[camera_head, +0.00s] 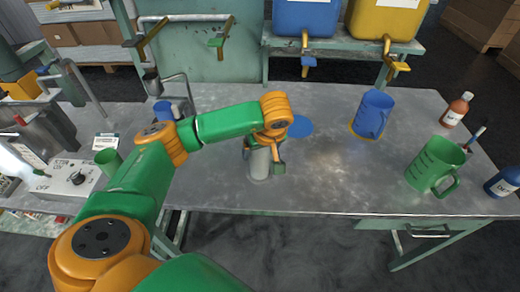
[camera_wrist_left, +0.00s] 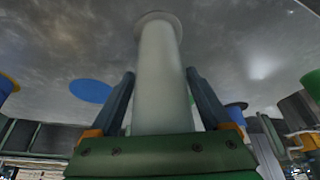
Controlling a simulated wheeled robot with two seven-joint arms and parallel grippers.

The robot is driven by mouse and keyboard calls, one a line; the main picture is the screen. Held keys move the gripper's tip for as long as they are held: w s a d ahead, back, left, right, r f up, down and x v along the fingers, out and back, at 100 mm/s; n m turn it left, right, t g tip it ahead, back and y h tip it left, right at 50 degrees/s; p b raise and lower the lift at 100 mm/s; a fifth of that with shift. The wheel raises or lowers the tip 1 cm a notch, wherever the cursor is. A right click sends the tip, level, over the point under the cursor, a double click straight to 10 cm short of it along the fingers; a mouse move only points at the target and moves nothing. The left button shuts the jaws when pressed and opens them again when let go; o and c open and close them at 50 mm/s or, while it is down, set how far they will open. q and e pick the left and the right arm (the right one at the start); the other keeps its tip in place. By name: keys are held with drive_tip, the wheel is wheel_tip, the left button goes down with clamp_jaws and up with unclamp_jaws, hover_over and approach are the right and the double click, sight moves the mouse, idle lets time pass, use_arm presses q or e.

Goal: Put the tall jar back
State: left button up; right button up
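A tall pale cylinder, which looks like the tall jar (camera_head: 260,164), stands upright near the table's front edge, off the flat blue disc (camera_head: 300,127). My left gripper (camera_head: 264,153) reaches it from above, its fingers on either side. In the left wrist view, the jar (camera_wrist_left: 158,75) runs between the two fingers of the gripper (camera_wrist_left: 161,72), its wider foot at the far end and appearing to rest on the table. The fingers are very close to its sides; I cannot tell whether they touch. Its near end is hidden by the gripper. My right gripper is not in view.
A blue jug (camera_head: 372,114) stands on a yellow disc, and a green jug (camera_head: 435,165) is farther right. Bottles (camera_head: 456,110) line the right edge. A small blue cup (camera_head: 163,110), green cup (camera_head: 108,161) and control box (camera_head: 68,182) are left. The middle is clear.

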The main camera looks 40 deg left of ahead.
use_arm(q)
drive_tip(key=shift+o, duration=0.7)
drive_tip(key=shift+r, duration=0.1)
drive_tip(key=p+v, duration=0.3)
drive_tip(key=v, duration=0.9)
drive_tip(key=shift+r, duration=0.15)
drive_tip(key=shift+a, duration=0.15)
